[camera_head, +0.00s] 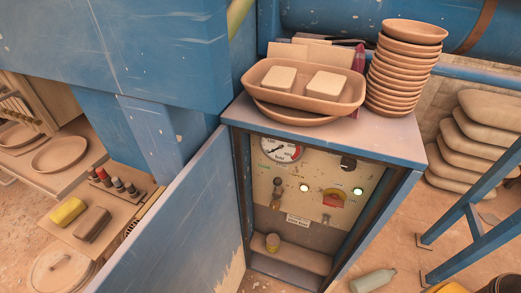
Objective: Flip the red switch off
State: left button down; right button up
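A control panel (315,174) sits inside an open blue cabinet. A small red switch (331,200) is on the lower right of the panel, against a yellow plate. It is too small to tell whether it is on or off. A white lamp (304,188) glows to its left and a green-white lamp (358,191) glows to its right. Neither of my grippers shows in the head view.
The cabinet's blue door (185,225) stands open to the left. A clay tray (303,87) and a stack of bowls (404,68) sit on the cabinet top. A blue metal frame (475,222) stands at the right. A bottle (373,280) lies on the floor in front.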

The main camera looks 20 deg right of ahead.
aim_at(333, 200)
jog(key=z, duration=0.9)
